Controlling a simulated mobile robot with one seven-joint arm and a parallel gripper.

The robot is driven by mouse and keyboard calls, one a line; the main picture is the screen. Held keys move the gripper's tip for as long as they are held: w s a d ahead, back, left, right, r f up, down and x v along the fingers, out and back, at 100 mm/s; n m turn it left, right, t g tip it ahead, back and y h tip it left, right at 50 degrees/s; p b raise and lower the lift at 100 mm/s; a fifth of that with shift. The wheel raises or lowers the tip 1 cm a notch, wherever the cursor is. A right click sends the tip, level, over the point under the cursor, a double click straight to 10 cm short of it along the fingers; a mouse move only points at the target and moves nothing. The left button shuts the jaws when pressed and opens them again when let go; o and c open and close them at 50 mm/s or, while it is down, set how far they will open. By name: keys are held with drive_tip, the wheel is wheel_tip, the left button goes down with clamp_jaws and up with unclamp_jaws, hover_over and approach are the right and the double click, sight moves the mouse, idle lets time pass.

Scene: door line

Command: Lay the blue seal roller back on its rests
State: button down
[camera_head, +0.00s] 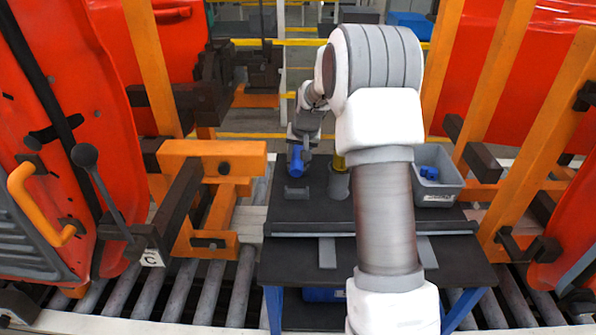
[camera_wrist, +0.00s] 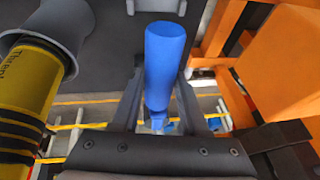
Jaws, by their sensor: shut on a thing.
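The blue seal roller (camera_head: 296,160) is held in my gripper (camera_head: 303,143) above the dark work table (camera_head: 290,214). In the wrist view the blue roller (camera_wrist: 165,55) lies lengthwise between the two fingers of my gripper (camera_wrist: 158,85), its thick end pointing up the picture. A small grey block, which looks like the rests (camera_head: 297,192), is on the table just in front of the roller. It also shows in the wrist view (camera_wrist: 157,6), beyond the roller's end. The roller looks apart from it; the exact height is hard to tell.
A grey round holder (camera_head: 338,184) with a yellow tube (camera_head: 339,162) stands right of the roller, close to my gripper. A grey bin (camera_head: 436,193) with blue parts stands further right. Orange frames (camera_head: 213,158) and red doors flank the table. My arm hides the table's middle.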

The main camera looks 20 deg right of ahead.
drive_tip(key=shift+f, duration=2.55)
drive_tip(key=shift+f, duration=0.15)
drive_tip(key=shift+c, duration=2.1)
unclamp_jaws()
